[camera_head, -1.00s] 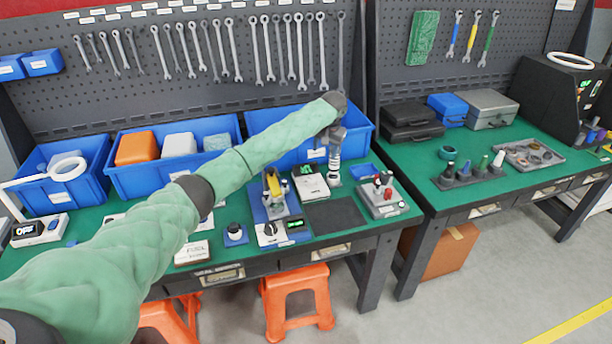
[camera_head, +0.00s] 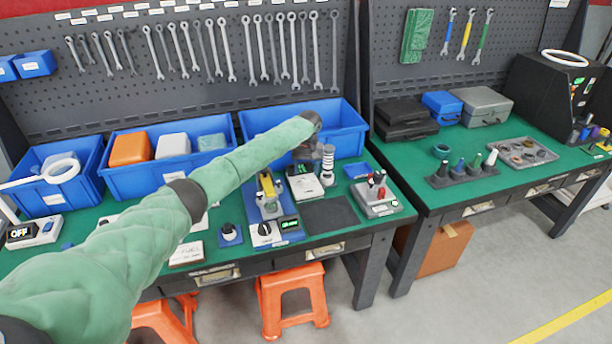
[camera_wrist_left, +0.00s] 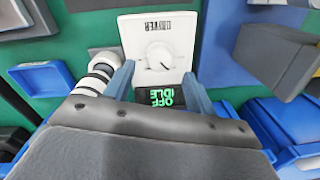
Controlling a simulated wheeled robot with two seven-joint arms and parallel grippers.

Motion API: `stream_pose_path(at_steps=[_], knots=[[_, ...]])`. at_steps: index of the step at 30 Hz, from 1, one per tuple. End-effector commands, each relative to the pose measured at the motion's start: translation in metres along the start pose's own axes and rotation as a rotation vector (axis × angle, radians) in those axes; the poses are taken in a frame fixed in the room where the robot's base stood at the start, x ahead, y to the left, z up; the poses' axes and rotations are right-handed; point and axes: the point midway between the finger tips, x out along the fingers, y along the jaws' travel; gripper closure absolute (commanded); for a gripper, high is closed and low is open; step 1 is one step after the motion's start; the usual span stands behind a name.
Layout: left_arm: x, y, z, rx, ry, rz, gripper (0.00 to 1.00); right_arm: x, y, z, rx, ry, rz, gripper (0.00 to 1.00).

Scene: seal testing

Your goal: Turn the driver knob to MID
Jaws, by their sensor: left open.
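The driver box (camera_head: 308,189) is a white unit on the green bench, below the end of my left arm in the head view. In the left wrist view its white face (camera_wrist_left: 185,37) carries an upside-down "DRIVER" label and a round white knob (camera_wrist_left: 160,57) with a dark pointer mark toward the lower right. Its display (camera_wrist_left: 160,97) shows green "OFF" and "IDLE", upside down. My left gripper (camera_wrist_left: 160,86) is open and empty. Its two fingers show on either side of the display, below the knob in the picture; contact cannot be told. It also shows in the head view (camera_head: 304,154), seen from behind. My right gripper is not in view.
A stack of white and dark rings (camera_head: 327,166) stands close beside the driver box. A yellow-and-grey fixture (camera_head: 268,197) stands left of it, and a separate black-and-white knob (camera_head: 229,231) further left. Blue bins (camera_head: 345,138) line the back. A dark mat (camera_head: 328,215) in front is bare.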

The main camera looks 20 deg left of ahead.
Motion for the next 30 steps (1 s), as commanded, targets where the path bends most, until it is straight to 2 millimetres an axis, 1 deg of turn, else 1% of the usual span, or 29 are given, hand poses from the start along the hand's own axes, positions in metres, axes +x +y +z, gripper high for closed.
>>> stream_pose_path(at_steps=[6, 9, 14, 20, 21, 26, 27, 28, 30], knots=[[0.026, 0.0, 0.0, -0.001, 0.0, -0.001, 0.45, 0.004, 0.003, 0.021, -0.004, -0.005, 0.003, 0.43], [0.035, 0.0, 0.0, 0.0, 0.0, 0.0, 0.45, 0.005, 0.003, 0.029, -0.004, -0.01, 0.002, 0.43], [0.042, 0.0, 0.0, 0.001, 0.001, 0.0, 0.45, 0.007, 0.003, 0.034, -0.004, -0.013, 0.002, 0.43], [0.043, 0.0, 0.0, 0.001, 0.001, 0.0, 0.45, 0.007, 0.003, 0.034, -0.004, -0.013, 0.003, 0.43], [0.043, 0.0, 0.0, 0.001, 0.001, 0.0, 0.47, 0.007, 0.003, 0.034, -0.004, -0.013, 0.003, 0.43], [0.042, 0.0, 0.0, 0.001, 0.001, 0.0, 0.78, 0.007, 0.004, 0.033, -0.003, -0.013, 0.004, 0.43], [0.042, 0.0, 0.0, 0.001, 0.001, 0.0, 0.86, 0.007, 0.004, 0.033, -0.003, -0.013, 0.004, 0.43], [0.042, 0.0, 0.0, 0.001, 0.001, 0.0, 0.89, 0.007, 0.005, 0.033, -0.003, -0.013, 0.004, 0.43], [0.042, 0.0, 0.0, 0.001, 0.001, 0.0, 0.89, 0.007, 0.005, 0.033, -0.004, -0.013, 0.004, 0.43]])
